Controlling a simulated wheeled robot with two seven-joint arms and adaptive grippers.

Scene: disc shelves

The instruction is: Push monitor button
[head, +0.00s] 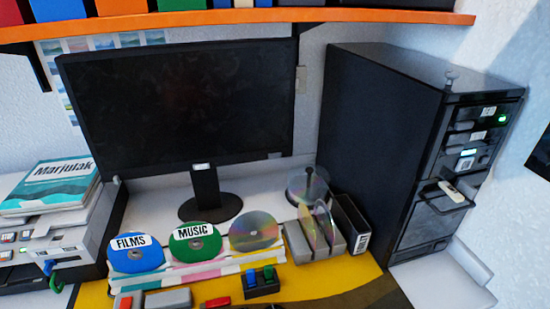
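A black monitor (180,105) stands on the desk at the back on a round dark base, and its screen is dark. A small light mark (274,155) shows on the lower right of its frame; I cannot tell whether it is the button. Neither of my grippers is in the head view.
A black computer tower (385,140) with green lights stands at the right. Discs marked FILMS (137,255) and MUSIC (195,245) stand in a rack before the monitor. A disc spindle (308,186) stands right of the base. An orange shelf (240,18) runs above.

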